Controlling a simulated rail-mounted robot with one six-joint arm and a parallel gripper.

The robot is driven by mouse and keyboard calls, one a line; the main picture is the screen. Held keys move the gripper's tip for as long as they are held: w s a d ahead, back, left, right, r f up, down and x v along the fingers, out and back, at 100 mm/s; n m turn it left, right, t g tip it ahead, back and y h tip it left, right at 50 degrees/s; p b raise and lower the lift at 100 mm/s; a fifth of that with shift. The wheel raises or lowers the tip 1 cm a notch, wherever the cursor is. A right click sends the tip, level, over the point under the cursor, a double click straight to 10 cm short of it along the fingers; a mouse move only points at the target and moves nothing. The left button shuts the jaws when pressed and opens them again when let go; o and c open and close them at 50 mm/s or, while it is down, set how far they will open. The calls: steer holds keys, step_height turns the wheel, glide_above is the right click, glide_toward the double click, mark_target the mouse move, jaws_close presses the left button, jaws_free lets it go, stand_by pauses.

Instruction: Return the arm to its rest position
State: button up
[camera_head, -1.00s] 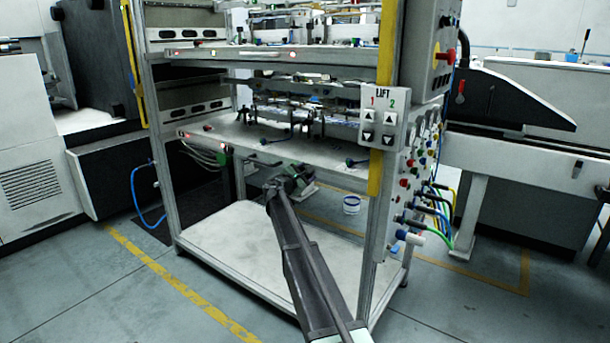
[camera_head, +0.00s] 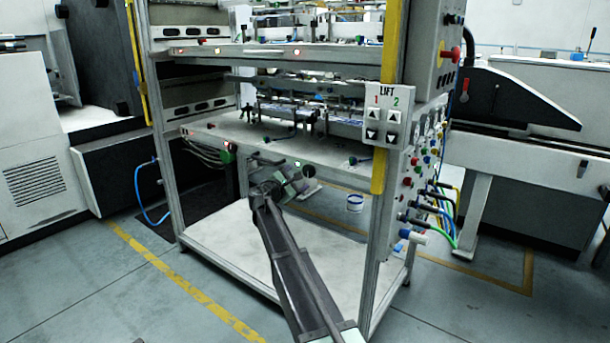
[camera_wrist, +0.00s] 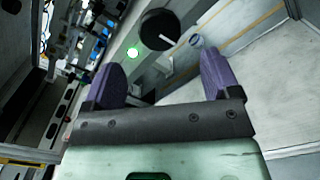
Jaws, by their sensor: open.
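My gripper shows in the wrist view (camera_wrist: 160,80) with its two purple fingers spread apart and nothing between them. A green-lit round lamp and a black knob (camera_wrist: 159,29) on the machine's shelf edge lie beyond the fingers. In the head view my arm (camera_head: 295,265) reaches from the bottom edge up into the machine frame, below the middle shelf (camera_head: 260,140). Its wrist end is at the frame's front, above the white base plate (camera_head: 225,250). The fingertips are too small and hidden to make out there.
A frame post with a yellow strip (camera_head: 381,110) and the LIFT button box (camera_head: 388,115) stand right of my arm. Cables (camera_head: 440,215) hang from the right side panel. A small white bucket (camera_head: 354,202) is on the floor behind. The front-left floor is clear.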

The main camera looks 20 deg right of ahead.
steer(key=v, duration=0.3)
steer(key=shift+s, duration=0.1)
